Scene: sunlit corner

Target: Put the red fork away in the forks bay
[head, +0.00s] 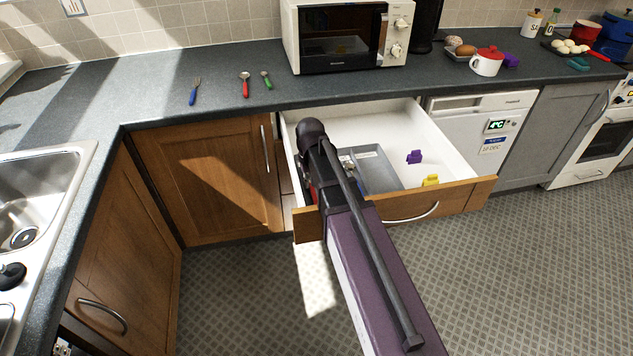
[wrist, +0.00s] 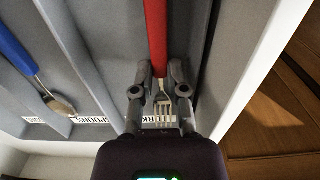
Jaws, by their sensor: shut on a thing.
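The red fork has a red handle (wrist: 155,38) and metal tines (wrist: 163,115). My gripper (wrist: 159,88) is shut on it near the neck, with the handle pointing up the wrist view. The fork is over or inside the right-hand bay of the grey cutlery tray (wrist: 112,62); I cannot tell whether it touches the floor. The tray (head: 372,160) sits in the open drawer (head: 455,196). In the head view my arm hides the gripper and most of the fork. The bay labels (wrist: 92,120) are partly covered and hard to read.
A blue-handled spoon (wrist: 20,52) lies in a bay further left. Purple (head: 414,157) and yellow (head: 431,180) items lie in the drawer's right part.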

